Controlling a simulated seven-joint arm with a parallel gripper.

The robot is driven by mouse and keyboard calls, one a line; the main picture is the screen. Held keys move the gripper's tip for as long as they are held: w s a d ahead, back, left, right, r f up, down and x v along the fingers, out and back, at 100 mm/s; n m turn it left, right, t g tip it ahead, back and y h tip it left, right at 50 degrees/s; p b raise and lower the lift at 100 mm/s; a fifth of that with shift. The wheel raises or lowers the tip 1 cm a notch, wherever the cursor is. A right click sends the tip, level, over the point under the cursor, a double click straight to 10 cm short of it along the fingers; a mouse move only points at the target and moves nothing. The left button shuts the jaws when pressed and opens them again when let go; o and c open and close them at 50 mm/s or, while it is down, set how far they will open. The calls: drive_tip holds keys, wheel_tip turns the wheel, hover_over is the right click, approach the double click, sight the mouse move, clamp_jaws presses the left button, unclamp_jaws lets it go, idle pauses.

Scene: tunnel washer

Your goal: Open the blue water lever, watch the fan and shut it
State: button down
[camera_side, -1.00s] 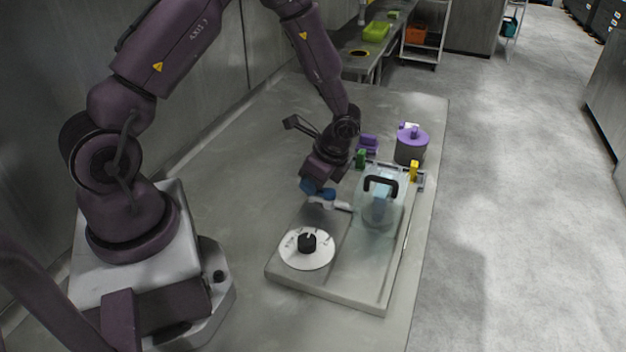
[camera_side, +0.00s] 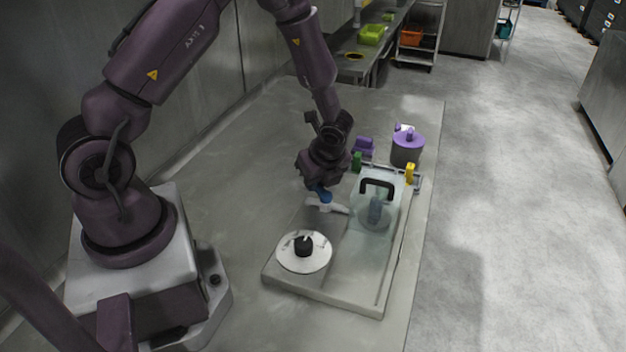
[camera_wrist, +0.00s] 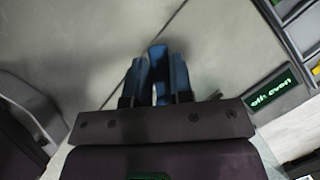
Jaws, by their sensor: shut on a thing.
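The blue water lever (camera_side: 322,194) sits above a white valve pipe (camera_side: 326,207) on the grey base board. My gripper (camera_side: 321,182) is above the valve. In the wrist view my gripper (camera_wrist: 160,84) is shut on the blue lever (camera_wrist: 158,56), which stands between its two blue fingers. The side view partly hides the lever behind my gripper. The bluish fan (camera_side: 375,210) stands under a clear cover (camera_side: 366,232) with a black handle, right of the valve. Whether it is spinning cannot be told.
A white dial with a black knob (camera_side: 304,247) is at the board's front left. A purple-lidded pot (camera_side: 407,148), a purple block (camera_side: 364,146), a green piece (camera_side: 357,162) and a yellow piece (camera_side: 409,173) are behind the cover. The table left of the board is clear.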

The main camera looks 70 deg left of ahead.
drive_tip(key=m, duration=0.2)
drive_tip(key=w+m+t, duration=0.1)
drive_tip(key=m, duration=0.1)
drive_tip(key=w+m+t, duration=0.1)
drive_tip(key=shift+d+m, duration=0.2)
drive_tip(key=shift+m, duration=0.2)
drive_tip(key=shift+w+d+m+t+h, duration=0.25)
drive_tip(key=shift+m+t+h, duration=0.1)
drive_tip(key=shift+m, duration=0.65)
drive_tip(key=shift+w+d+m+t+h, duration=0.15)
drive_tip(key=shift+w+m+t+h, duration=0.15)
drive_tip(key=shift+m, duration=0.7)
drive_tip(key=c, duration=1)
unclamp_jaws()
drive_tip(key=shift+t, duration=0.25)
drive_tip(key=shift+v, duration=1.55)
wheel_tip(320, 180, up, 7)
